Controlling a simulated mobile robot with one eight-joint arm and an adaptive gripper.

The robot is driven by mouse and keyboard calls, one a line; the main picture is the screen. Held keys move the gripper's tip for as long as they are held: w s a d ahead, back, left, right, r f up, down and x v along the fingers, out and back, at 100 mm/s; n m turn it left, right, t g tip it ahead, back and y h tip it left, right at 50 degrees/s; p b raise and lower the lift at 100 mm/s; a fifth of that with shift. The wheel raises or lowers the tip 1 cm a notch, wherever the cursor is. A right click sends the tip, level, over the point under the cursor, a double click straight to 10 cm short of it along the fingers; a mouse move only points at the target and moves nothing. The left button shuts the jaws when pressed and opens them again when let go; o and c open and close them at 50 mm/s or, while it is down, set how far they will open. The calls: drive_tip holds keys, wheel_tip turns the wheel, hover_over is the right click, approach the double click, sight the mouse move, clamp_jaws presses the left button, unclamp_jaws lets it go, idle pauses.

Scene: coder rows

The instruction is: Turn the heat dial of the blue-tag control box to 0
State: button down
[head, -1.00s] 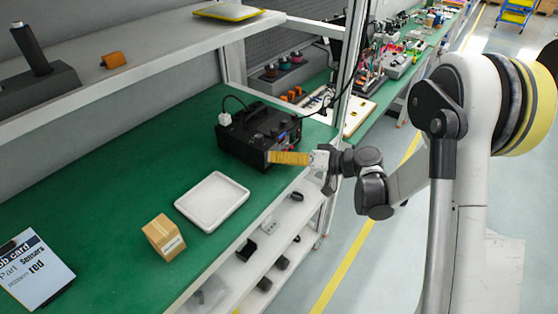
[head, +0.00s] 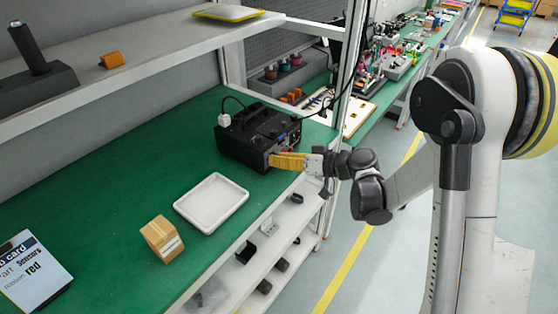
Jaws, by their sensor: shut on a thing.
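A black control box (head: 250,135) stands on the green bench, with cables at its back left. My gripper (head: 277,160) has yellow fingers and is at the front face of the box, near its lower right corner. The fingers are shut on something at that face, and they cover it. The heat dial, its marks and its setting cannot be made out. A small blue spot (head: 281,136) shows on the box front above the fingers.
A white tray (head: 184,214), a cardboard box (head: 162,239) and a job card (head: 33,273) lie on the green bench (head: 110,205) to the left. A shelf post (head: 351,60) stands behind my wrist. Bare bench lies between box and tray.

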drive_tip(key=shift+n, duration=0.3)
drive_tip(key=c, duration=1.2)
unclamp_jaws()
drive_tip(key=v, duration=1.2)
drive_tip(key=shift+s+a+r, duration=0.1)
drive_tip(key=shift+h, duration=0.3)
